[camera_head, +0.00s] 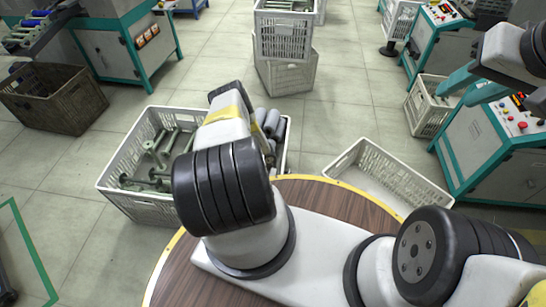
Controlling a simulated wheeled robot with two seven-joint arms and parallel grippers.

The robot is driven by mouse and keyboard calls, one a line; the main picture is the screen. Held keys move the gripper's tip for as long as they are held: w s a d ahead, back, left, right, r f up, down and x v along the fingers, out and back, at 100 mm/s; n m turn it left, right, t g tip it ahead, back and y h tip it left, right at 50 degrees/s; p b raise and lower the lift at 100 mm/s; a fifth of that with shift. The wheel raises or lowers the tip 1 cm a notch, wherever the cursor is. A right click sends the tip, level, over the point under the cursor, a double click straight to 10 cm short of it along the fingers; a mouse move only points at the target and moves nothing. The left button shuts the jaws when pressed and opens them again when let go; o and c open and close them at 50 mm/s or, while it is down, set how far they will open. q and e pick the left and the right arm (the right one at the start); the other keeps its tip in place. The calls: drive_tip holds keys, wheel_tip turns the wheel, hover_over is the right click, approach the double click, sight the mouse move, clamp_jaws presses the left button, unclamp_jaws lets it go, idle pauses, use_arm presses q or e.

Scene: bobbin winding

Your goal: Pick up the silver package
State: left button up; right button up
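Several silver-grey cylinders (270,124) lie in the right part of a white crate (142,206) on the floor, partly hidden by my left arm. They look like the silver packages. My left arm reaches forward over this crate. Its gripper is hidden behind the arm links. My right arm leaves the bottom right and shows again at the upper right edge. The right gripper (478,82) is there, far from the cylinders, near a teal machine.
Several green bobbins (157,157) lie in the crate's left part. A brown basket (52,98) stands at left, stacked white crates (284,40) behind, teal machines (500,150) at right. The tiled floor between is clear.

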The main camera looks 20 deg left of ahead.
use_arm(q)
drive_tip(key=c, duration=1.8)
drive_tip(key=shift+o, duration=0.2)
